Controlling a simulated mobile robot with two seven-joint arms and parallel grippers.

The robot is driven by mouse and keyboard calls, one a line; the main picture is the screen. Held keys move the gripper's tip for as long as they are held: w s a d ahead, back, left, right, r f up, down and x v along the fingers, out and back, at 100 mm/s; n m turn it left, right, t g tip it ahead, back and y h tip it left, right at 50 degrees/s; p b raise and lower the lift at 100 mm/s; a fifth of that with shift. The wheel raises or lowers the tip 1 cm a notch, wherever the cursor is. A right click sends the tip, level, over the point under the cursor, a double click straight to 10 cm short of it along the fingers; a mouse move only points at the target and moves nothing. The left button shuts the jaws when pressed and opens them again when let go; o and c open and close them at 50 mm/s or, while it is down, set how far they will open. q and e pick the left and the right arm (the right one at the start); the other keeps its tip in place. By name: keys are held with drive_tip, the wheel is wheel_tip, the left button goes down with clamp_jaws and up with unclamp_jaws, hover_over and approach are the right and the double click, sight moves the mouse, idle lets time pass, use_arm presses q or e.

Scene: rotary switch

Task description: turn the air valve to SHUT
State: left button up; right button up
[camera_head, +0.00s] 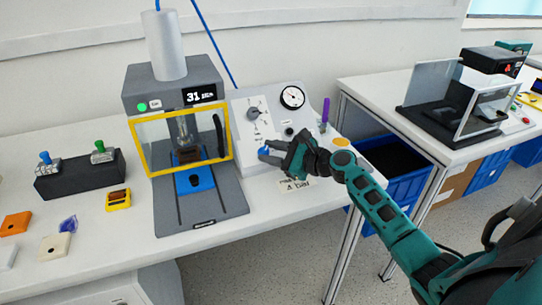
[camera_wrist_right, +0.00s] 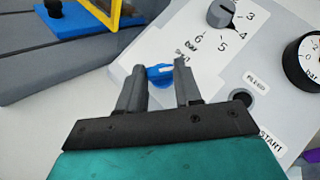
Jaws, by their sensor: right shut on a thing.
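The air valve is a small blue knob (camera_head: 263,150) low on the light grey panel (camera_head: 245,107). In the right wrist view the blue knob (camera_wrist_right: 160,74) lies between the two fingers, with a pale line across it running roughly left to right. My right gripper (camera_wrist_right: 159,68) is shut on the knob, one finger on each side. In the head view my right gripper (camera_head: 272,153) reaches the panel from the right and covers part of the knob. Small lettering above the knob is too blurred to read surely. My left gripper is not in view.
A grey rotary selector (camera_wrist_right: 221,12) with numbers sits above the knob. A round gauge (camera_head: 292,97) and a BLEED button (camera_wrist_right: 240,98) are to its right. A press with a yellow-framed guard (camera_head: 181,139) stands left of the panel. A small card (camera_head: 296,185) lies in front.

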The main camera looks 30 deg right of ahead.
drive_tip(key=n+g, duration=0.1)
drive_tip(key=n, duration=0.1)
drive_tip(key=n+g+y, duration=0.1)
drive_tip(key=n+g, duration=0.1)
drive_tip(key=n+g+y, duration=0.1)
drive_tip(key=shift+w+d+r+n, duration=0.25)
drive_tip(key=shift+r+n, duration=0.05)
drive_tip(key=shift+n, duration=0.1)
drive_tip(key=shift+n+g+p, duration=0.45)
drive_tip(key=shift+n+g, duration=0.45)
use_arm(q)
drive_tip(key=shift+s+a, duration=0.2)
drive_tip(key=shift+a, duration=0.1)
use_arm(e)
drive_tip(key=shift+w+n+g, duration=0.1)
drive_tip(key=shift+n+g, duration=0.2)
drive_tip(key=o, duration=1)
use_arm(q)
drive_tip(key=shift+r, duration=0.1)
use_arm(e)
drive_tip(key=shift+o, duration=0.2)
